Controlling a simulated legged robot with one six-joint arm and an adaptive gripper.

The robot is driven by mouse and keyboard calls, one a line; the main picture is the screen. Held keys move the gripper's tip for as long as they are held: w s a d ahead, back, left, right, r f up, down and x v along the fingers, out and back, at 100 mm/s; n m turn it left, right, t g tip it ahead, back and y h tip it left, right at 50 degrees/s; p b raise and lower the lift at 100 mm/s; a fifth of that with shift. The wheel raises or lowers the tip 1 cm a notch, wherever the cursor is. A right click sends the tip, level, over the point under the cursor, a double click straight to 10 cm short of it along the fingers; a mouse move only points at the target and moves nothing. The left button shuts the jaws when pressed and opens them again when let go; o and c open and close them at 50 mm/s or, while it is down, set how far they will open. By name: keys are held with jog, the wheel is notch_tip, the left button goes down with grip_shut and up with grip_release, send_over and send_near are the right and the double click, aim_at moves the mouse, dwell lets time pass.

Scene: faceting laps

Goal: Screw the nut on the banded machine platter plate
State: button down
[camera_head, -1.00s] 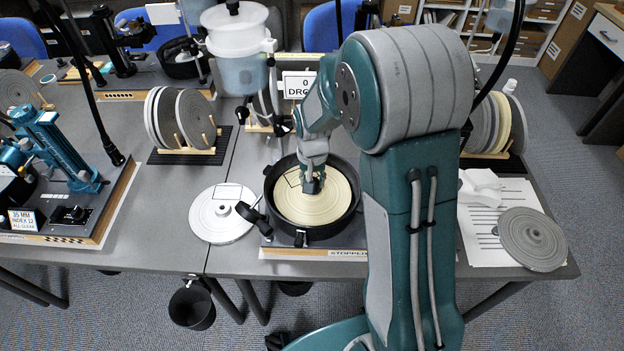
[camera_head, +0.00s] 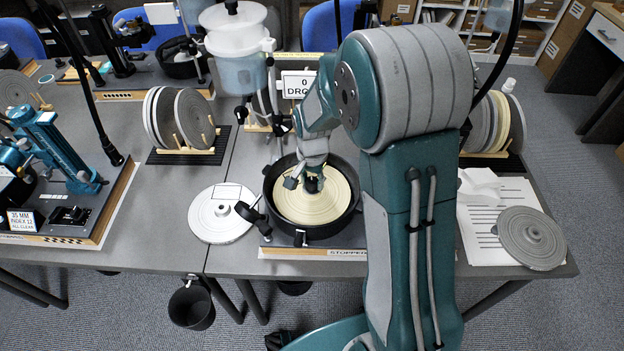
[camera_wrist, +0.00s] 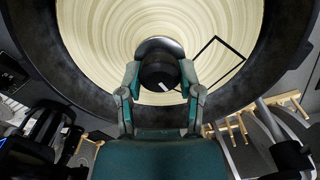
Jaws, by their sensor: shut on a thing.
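The cream platter plate (camera_head: 290,208), with ring-like bands, lies in a round black bowl (camera_head: 344,222) on the machine at the table's front. It also fills the top of the wrist view (camera_wrist: 95,30). My gripper (camera_head: 313,186) points down over the plate's middle. In the wrist view, my gripper (camera_wrist: 160,78) has its two fingers closed on opposite sides of a dark round nut (camera_wrist: 160,66) with a small white mark. The nut is over the plate's centre. The shaft under it is hidden, so I cannot tell how far the nut is down.
A white disc (camera_head: 215,225) lies left of the bowl and a grey disc (camera_head: 532,238) lies at the right. A rack of upright discs (camera_head: 190,120) and a white tank (camera_head: 240,70) stand behind. A sign (camera_head: 298,84) stands behind the bowl. Bare table shows at front left.

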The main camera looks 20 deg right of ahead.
aim_at(313, 179)
jog(key=m, duration=0.4)
jog(key=shift+m, duration=0.3)
jog(key=shift+c, duration=1.3)
grip_release()
jog(key=shift+o, duration=1.3)
jog(key=shift+r, duration=0.15)
jog(key=shift+r, duration=2.85)
